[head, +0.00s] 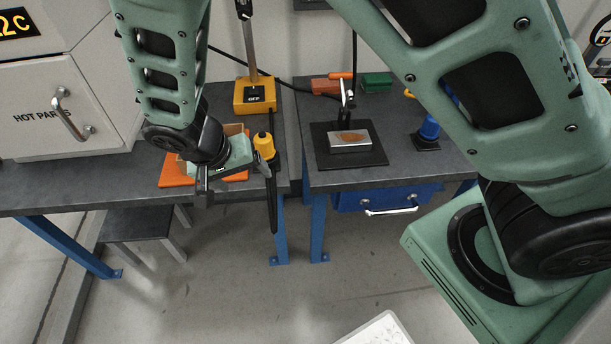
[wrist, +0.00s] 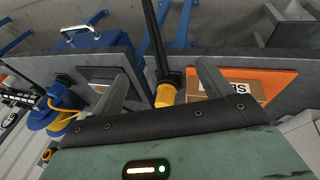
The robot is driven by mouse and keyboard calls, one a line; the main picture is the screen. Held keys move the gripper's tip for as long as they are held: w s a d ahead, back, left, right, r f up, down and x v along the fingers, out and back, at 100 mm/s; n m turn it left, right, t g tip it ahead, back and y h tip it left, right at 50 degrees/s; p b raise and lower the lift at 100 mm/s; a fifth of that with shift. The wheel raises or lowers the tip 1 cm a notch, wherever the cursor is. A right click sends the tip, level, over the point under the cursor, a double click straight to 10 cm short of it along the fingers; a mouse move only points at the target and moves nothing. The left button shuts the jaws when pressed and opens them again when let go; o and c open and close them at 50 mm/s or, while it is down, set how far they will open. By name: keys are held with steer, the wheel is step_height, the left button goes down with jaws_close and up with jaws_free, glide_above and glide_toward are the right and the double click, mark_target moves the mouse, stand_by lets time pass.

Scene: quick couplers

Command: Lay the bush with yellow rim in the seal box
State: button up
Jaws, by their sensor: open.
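My gripper (head: 222,184) is open over the front of the left bench. In the wrist view its fingers (wrist: 160,78) stand wide apart, with nothing held between them. The seal box (wrist: 226,84) is a brown box with a partly hidden "SEALS" label, on an orange mat (wrist: 270,82). In the head view the box (head: 233,129) is mostly behind my gripper. I cannot make out the bush with yellow rim for certain. A small yellowish part (wrist: 46,155) at the wrist view's lower left is too small to tell.
A gap separates the two benches. The right bench holds a black stand (head: 350,157) with a metal block, and a blue fitting (head: 429,130). A yellow block (head: 255,96) stands behind.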

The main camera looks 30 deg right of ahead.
steer(key=s+d+r+n+g+y, duration=0.1)
steer(key=s+d+r+n+y, duration=0.1)
steer(key=s+r+n, duration=0.3)
steer(key=s+d+r+n+y, duration=0.2)
steer(key=s+r+n, duration=0.4)
steer(key=s, duration=0.8)
step_height(320, 180, up, 4)
steer(key=shift+s+d+f+g+y, duration=0.2)
steer(key=shift+d+g+y, duration=0.15)
steer(key=shift+d, duration=0.25)
